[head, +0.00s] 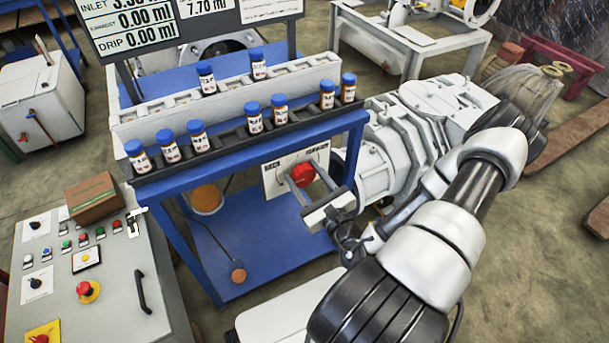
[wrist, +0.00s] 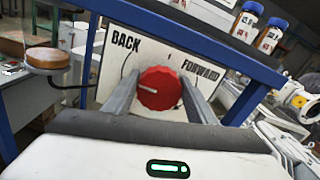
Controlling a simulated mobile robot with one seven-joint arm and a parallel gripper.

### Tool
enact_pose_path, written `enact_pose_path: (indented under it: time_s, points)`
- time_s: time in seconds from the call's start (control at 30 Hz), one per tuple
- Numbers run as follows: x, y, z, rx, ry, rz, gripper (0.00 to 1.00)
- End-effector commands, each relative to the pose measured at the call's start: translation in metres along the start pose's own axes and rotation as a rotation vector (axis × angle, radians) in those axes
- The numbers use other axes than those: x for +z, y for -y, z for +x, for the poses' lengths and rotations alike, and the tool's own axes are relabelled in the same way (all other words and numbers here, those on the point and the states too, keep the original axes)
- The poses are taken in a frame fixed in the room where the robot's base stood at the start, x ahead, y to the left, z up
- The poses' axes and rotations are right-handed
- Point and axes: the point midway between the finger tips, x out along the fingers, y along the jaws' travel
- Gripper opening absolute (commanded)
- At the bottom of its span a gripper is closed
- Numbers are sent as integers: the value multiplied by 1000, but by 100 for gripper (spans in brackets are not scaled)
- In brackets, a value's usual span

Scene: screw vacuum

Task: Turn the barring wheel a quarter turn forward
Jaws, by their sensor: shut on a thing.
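The barring wheel is a red ribbed knob (head: 302,174) on a white plate (head: 279,177) on the blue stand. In the wrist view the red knob (wrist: 159,89) sits in the middle, with a white pointer line on it aimed left. The plate (wrist: 115,72) reads BACK at upper left and FORWARD at right, with a short tick above the knob. My gripper (wrist: 160,98) reaches toward the knob with one finger on each side of it and is shut on the knob. The fingertips are partly hidden beside the knob.
A blue stand (head: 345,121) carries a rack of several blue-capped sample bottles above the knob. A grey pump body (head: 440,105) stands close on the right. A control panel (head: 60,290) with a cardboard box is at left. A round brown-topped item (wrist: 46,57) shows left in the wrist view.

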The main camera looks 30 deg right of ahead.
Motion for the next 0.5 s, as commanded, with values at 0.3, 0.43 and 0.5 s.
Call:
enact_pose_path:
  time_s: [0.3,0.43,0.5]
  points:
    - [2,1,0,1,-1,92,29]
    - [4,2,0,2,-1,183,29]
    - [4,2,0,1,-2,242,29]
